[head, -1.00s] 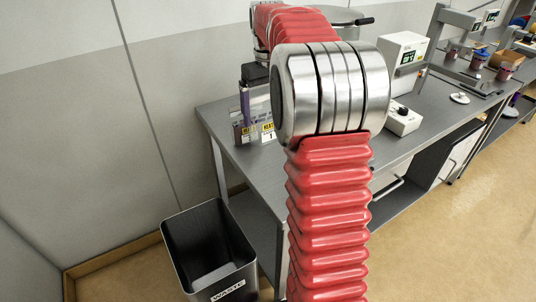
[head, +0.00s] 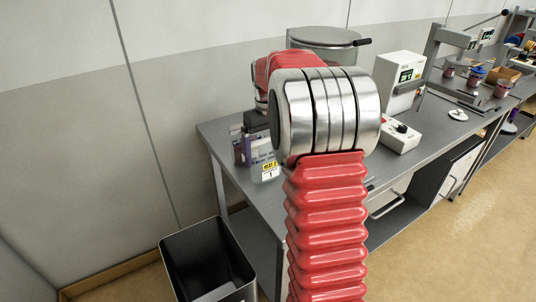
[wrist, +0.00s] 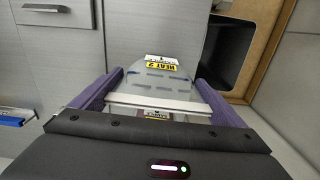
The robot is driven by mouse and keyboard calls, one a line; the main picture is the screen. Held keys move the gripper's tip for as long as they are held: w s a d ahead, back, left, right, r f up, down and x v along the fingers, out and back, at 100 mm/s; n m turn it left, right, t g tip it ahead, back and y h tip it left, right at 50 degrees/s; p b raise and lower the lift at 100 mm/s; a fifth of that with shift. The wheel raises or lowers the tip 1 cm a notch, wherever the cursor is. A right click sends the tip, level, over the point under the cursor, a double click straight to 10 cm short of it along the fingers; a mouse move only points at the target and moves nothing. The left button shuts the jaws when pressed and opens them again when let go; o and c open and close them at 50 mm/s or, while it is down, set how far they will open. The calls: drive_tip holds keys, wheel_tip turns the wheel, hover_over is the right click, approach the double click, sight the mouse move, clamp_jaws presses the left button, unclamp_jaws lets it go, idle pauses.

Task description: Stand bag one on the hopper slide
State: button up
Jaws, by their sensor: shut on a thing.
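My gripper (head: 250,152) is at the left end of the grey bench, past my arm's big silver joint. Its purple fingers show on both sides in the wrist view (wrist: 153,88), shut on a clear bag (wrist: 152,85). The bag has a white bar across it and a yellow label reading HEAT 2. The label end points away from the wrist. In the head view the bag (head: 266,172) hangs below the fingers with its label facing me. I cannot make out the hopper slide, or whether the bag touches anything.
A black waste bin (head: 222,234) stands on the floor left of the grey bench (head: 398,160). A metal drum (head: 325,40) with a black-handled lid stands behind my arm. A white device (head: 399,78) and a control box (head: 400,138) stand to the right.

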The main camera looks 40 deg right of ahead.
drive_tip(key=shift+f, duration=0.55)
drive_tip(key=shift+f, duration=0.1)
drive_tip(key=o, duration=1)
drive_tip(key=shift+f, duration=0.1)
wheel_tip(320, 180, up, 13)
drive_tip(key=shift+s+r, duration=0.15)
drive_tip(key=shift+r, duration=0.3)
drive_tip(key=shift+a, duration=0.1)
